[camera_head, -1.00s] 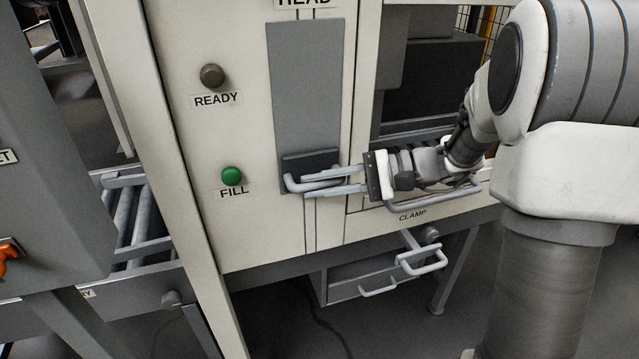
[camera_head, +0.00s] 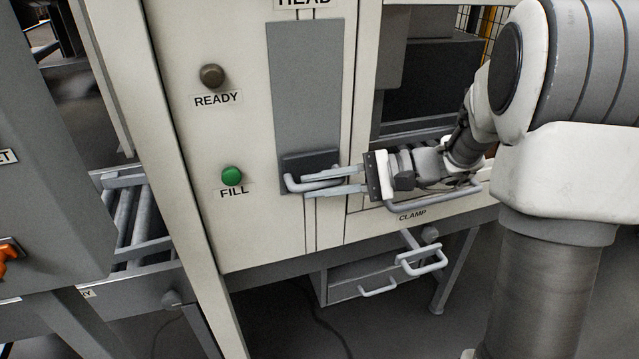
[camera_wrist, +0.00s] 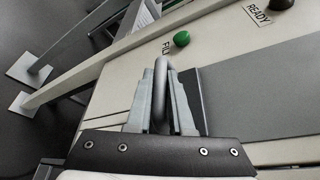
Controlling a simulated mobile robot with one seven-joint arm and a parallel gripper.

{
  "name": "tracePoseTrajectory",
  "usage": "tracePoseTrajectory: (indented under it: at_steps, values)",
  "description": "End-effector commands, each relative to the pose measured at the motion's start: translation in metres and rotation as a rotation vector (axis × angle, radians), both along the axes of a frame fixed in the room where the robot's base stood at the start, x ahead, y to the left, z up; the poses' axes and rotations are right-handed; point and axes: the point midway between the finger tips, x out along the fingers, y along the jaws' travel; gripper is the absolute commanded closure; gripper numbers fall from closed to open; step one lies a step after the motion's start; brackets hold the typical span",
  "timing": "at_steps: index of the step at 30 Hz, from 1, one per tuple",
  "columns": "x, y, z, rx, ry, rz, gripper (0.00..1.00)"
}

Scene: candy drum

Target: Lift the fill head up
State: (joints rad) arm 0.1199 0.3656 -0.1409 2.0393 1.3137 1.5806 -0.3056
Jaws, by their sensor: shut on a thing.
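The fill head handle (camera_head: 297,186) is a light grey bar on a dark block (camera_head: 311,161), at the bottom of a tall grey panel (camera_head: 303,75) under the HEAD label. My gripper (camera_head: 330,184) reaches in from the right, with one finger above the bar and one below. In the wrist view, the fingers (camera_wrist: 163,100) lie on both sides of the grey handle bar (camera_wrist: 160,84) and are shut on it. The fill head itself cannot be clearly told apart inside the machine opening.
A green FILL button (camera_head: 232,176) and a dark READY lamp (camera_head: 212,76) are on the panel left of the handle. A CLAMP handle (camera_head: 440,196) runs just below my wrist. More handles (camera_head: 422,263) stick out lower down. A roller conveyor (camera_head: 128,222) stands at left.

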Motion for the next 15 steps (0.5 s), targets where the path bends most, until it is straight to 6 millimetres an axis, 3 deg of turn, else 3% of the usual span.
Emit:
tracePoseTrajectory:
  at_steps: [5, 8, 15]
  values:
    - [0.000, -0.001, 0.008, 0.000, -0.002, -0.002, 1.00]
    - [0.001, -0.001, 0.022, 0.000, -0.005, -0.002, 1.00]
    - [0.001, -0.001, 0.081, 0.001, -0.007, -0.003, 1.00]
